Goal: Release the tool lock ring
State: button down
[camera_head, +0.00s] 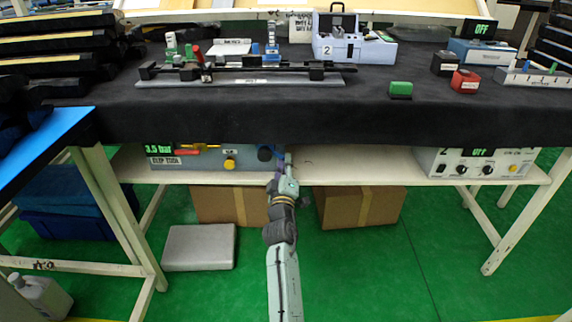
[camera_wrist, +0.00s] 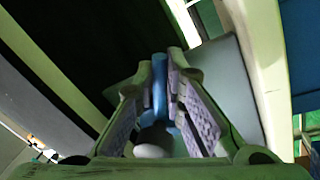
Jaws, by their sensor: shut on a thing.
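My gripper (camera_head: 284,160) reaches in under the front edge of the black-covered table, at the right end of a grey unit (camera_head: 200,160) on the lower shelf. The unit has a green "3.5 bar" display, a yellow knob and a dark round part (camera_head: 265,153) close to my gripper. In the wrist view my gripper (camera_wrist: 166,65) is shut on a narrow blue part (camera_wrist: 160,88), held between its two padded fingers. A pale rounded thing (camera_wrist: 154,142) shows behind the fingers. I cannot tell whether the blue part is the tool lock ring; my gripper hides most of it.
The lower shelf (camera_head: 350,170) is bare to the right, up to a second unit (camera_head: 475,163) with knobs. Cardboard boxes (camera_head: 362,206) stand on the floor below. On the tabletop are a rail fixture (camera_head: 240,78), a green block (camera_head: 400,90) and a blue-grey case (camera_head: 352,48).

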aim_at(266, 180)
jog(key=f+m+b, duration=0.1)
jog(key=b, duration=0.1)
jog(key=a+f+m+b, duration=0.1)
jog(key=m+b, duration=0.1)
jog(key=b, duration=0.1)
jog(key=shift+a+h+b, duration=0.1)
jog(key=shift+h+b, duration=0.2)
jog(key=shift+h, duration=0.1)
jog(key=a+m+b, duration=0.1)
jog(key=m+b, duration=0.1)
jog(key=b, duration=0.1)
jog(key=a+f+m+h+b, duration=0.1)
jog(key=m+b, duration=0.1)
jog(key=b, duration=0.1)
jog(key=shift+f+g, duration=0.15)
jog(key=shift+g, duration=0.25)
jog(key=a+m+b, duration=0.1)
jog(key=m, duration=0.1)
jog(key=m+b, duration=0.1)
jog(key=b, duration=0.1)
jog(key=shift+a+f+m+g+h, duration=0.15)
jog(key=shift+a+m+g+h, duration=0.15)
jog(key=shift+a+m, duration=0.1)
jog(key=shift+a+m+g+b, duration=0.3)
jog(key=shift+a+m+b, duration=0.4)
jog(key=shift+m+b, duration=0.45)
jog(key=shift+m, duration=0.25)
